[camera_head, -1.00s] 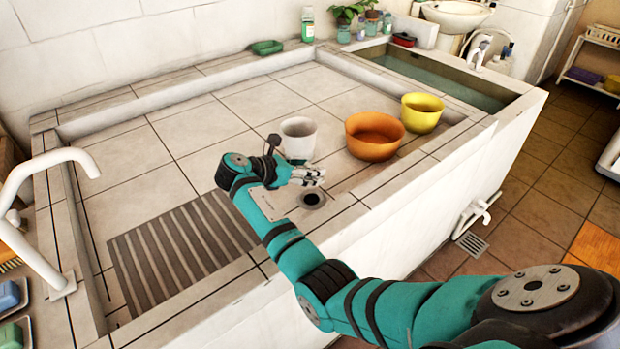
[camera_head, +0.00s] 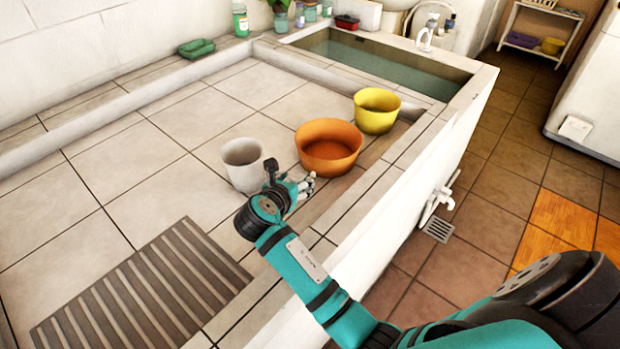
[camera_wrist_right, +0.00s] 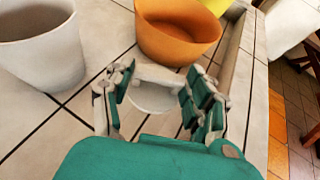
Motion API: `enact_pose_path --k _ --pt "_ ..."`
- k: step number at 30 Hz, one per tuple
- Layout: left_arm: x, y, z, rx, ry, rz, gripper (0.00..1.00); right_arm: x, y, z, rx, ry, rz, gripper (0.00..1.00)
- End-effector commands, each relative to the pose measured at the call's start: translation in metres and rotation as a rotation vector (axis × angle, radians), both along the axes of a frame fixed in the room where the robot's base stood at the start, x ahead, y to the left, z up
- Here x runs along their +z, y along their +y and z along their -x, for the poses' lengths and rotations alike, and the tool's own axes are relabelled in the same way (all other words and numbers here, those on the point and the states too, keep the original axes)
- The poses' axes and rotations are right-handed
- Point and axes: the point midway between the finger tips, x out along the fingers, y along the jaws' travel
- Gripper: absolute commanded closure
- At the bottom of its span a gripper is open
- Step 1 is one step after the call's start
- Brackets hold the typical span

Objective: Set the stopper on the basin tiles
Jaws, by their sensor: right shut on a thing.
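My right gripper (camera_head: 303,186) is over the front part of the tiled basin (camera_head: 130,185), just right of and in front of the white cup-like pot. In the right wrist view its two fingers (camera_wrist_right: 160,88) are closed around a pale, whitish round piece, which looks like the stopper (camera_wrist_right: 152,98). Tiles show beyond and around it. I cannot tell whether the stopper touches the tiles. In the head view the stopper is too small and too covered by the fingers to make out. My left gripper is not in view.
A white pot (camera_head: 243,165), an orange bowl (camera_head: 328,148) and a yellow bowl (camera_head: 377,111) stand near the gripper. A grey slatted mat (camera_head: 145,290) lies at front left. A water trough (camera_head: 385,62) lies behind. The left and middle tiles are clear.

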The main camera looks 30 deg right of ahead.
Motion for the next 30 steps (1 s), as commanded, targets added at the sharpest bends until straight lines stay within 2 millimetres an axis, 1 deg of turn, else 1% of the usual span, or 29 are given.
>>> enact_pose_path --k 1,3,6,8,12,14,16,18,25,26,30 --pt "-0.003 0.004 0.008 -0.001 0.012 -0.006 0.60 -0.010 0.000 0.001 -0.001 0.003 0.000 0.76" --pt "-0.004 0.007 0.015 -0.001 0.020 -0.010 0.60 -0.017 0.000 0.000 0.000 0.002 0.000 0.76" --pt "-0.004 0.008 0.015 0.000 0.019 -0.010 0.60 -0.022 -0.001 0.000 -0.001 0.000 0.000 0.76" --pt "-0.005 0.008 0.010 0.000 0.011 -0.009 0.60 -0.028 -0.001 0.000 -0.002 0.001 0.001 0.76" --pt "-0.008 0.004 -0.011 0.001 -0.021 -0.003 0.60 -0.049 -0.001 0.000 -0.002 0.003 0.001 0.76" --pt "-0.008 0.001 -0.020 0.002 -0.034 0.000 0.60 -0.056 -0.001 0.000 -0.002 0.001 0.000 0.76" --pt "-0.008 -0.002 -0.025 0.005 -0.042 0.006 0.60 -0.058 0.000 0.000 -0.001 0.000 0.000 0.76" --pt "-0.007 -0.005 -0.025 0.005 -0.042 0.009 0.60 -0.058 0.000 0.000 -0.002 -0.002 0.000 0.76" --pt "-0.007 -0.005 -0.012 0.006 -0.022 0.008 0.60 -0.060 -0.001 0.000 -0.002 0.000 0.000 0.76" --pt "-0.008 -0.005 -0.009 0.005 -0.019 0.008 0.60 -0.060 -0.001 0.000 -0.003 -0.001 -0.001 0.41" --pt "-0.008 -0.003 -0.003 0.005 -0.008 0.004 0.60 -0.060 -0.001 0.000 -0.003 -0.001 -0.001 0.23"
